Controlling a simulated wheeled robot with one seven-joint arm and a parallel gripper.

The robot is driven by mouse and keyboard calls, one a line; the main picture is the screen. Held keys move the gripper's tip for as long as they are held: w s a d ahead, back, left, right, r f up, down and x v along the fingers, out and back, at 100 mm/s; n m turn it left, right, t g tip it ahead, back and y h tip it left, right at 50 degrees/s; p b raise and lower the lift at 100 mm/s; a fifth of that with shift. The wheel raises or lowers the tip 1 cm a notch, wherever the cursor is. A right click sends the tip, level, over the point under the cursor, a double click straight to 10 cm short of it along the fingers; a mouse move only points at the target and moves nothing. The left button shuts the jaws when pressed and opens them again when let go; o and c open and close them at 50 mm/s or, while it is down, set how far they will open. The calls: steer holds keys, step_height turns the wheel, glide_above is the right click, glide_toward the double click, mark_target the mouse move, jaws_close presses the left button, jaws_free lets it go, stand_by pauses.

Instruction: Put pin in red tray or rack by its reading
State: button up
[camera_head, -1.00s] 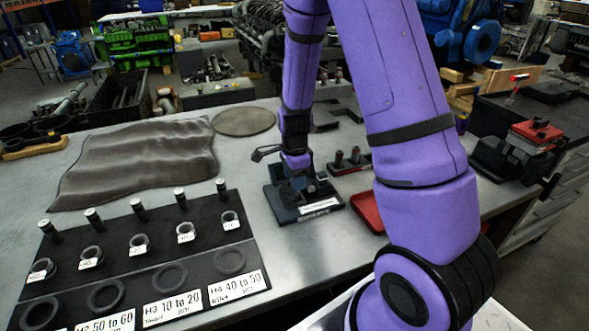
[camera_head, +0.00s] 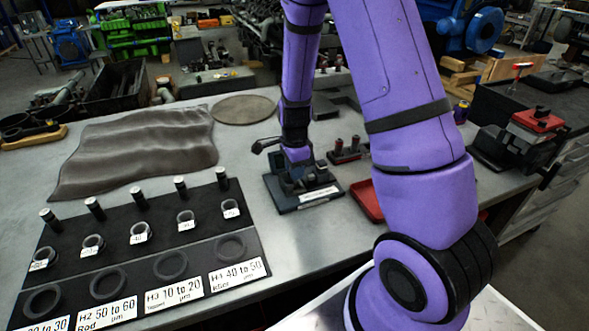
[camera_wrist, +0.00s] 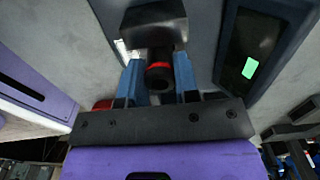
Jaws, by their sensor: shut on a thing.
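My gripper (camera_head: 300,182) is low over the dark gauge stand (camera_head: 322,199) in the middle of the bench. In the wrist view its blue fingers (camera_wrist: 158,84) are shut on a dark round pin (camera_wrist: 160,74) with a red band. The pin is at a dark block of the gauge. The gauge's dark display (camera_wrist: 252,45) shows a small green patch; I cannot read a value. The red tray (camera_head: 362,204) is right of the gauge, partly behind my arm. The black rack (camera_head: 200,247) is at the front left, with labelled rings and printed ranges.
Several upright pins (camera_head: 180,187) stand along the rack's back edge. A small holder (camera_head: 347,155) with dark red-banded pins is behind the tray. A wavy dark mat (camera_head: 135,150) and a round mat (camera_head: 243,108) lie at the back left. A red-topped vise (camera_head: 535,122) is at right.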

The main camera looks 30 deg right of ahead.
steer(key=shift+r, duration=2.6)
steer(key=shift+s, duration=0.15)
